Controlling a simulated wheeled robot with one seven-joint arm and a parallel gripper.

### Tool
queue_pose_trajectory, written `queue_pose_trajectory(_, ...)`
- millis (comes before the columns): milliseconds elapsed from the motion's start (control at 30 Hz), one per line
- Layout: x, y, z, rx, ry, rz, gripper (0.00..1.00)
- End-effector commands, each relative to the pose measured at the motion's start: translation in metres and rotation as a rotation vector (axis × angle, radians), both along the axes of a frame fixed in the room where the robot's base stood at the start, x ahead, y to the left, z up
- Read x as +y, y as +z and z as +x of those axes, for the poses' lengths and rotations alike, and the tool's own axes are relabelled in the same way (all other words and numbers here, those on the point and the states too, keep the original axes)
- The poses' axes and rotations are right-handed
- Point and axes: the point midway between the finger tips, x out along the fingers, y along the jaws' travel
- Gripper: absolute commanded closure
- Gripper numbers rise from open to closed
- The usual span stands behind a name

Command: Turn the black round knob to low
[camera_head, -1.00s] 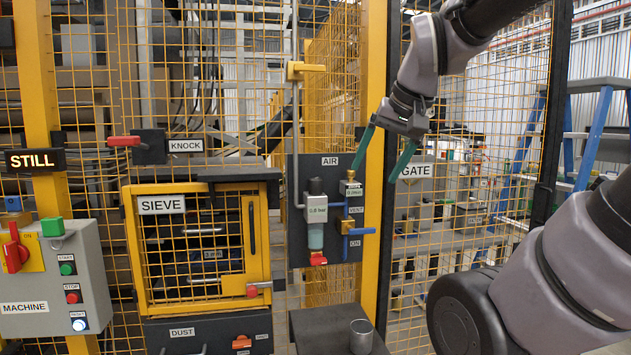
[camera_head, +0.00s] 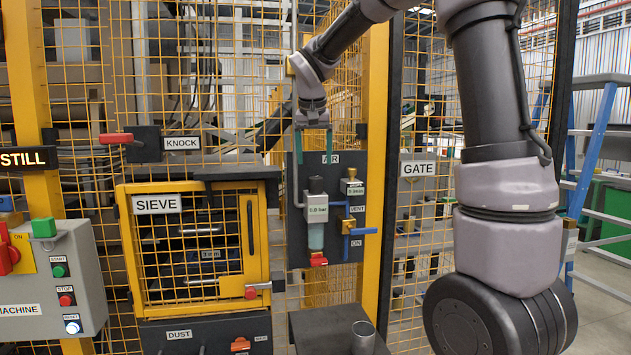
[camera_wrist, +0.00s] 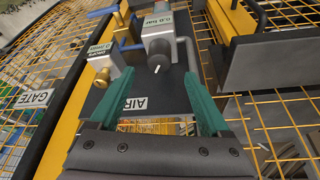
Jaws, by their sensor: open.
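The black round knob (camera_head: 317,184) tops the grey air regulator (camera_head: 316,207) on the dark AIR panel (camera_head: 350,250). In the wrist view the knob (camera_wrist: 158,62) is seen from above, dark, with a small white mark. My gripper (camera_head: 313,151) points down above the regulator, its two green fingers apart and empty. In the wrist view the knob lies ahead, between the lines of the open fingers (camera_wrist: 160,78), and does not appear to be touched.
A brass-knobbed drops unit (camera_head: 352,186) and blue valve handle (camera_head: 362,231) stand just right of the regulator. A grey pipe (camera_head: 295,185) rises close on its left. The SIEVE door (camera_head: 200,250) and yellow post (camera_head: 375,150) flank the panel. A metal cup (camera_head: 363,338) stands below.

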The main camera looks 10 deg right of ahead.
Motion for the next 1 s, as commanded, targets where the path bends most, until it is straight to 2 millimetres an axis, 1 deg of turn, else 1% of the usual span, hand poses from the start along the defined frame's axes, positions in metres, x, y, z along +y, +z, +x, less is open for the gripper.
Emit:
queue_pose_trajectory(33, -0.002, -0.012, 0.003, 0.006, 0.0, -0.002, 0.19)
queue_pose_trajectory(200, -0.005, -0.042, 0.015, 0.005, 0.0, -0.002, 0.19)
queue_pose_trajectory(300, -0.007, -0.056, 0.021, 0.004, -0.001, -0.001, 0.19)
queue_pose_trajectory(400, -0.009, -0.066, 0.025, 0.003, -0.001, 0.0, 0.19)
queue_pose_trajectory(567, -0.01, -0.074, 0.029, 0.002, -0.001, 0.0, 0.19)
queue_pose_trajectory(800, -0.009, -0.074, 0.029, 0.001, -0.001, 0.001, 0.19)
queue_pose_trajectory(833, -0.009, -0.074, 0.029, 0.001, -0.001, 0.001, 0.23)
queue_pose_trajectory(867, -0.009, -0.074, 0.029, 0.001, 0.0, 0.0, 0.35)
queue_pose_trajectory(900, -0.009, -0.074, 0.029, 0.001, 0.0, 0.0, 0.5)
queue_pose_trajectory(967, -0.009, -0.074, 0.029, 0.001, 0.0, 0.0, 0.73)
queue_pose_trajectory(1000, -0.009, -0.074, 0.029, 0.001, 0.0, 0.0, 0.88)
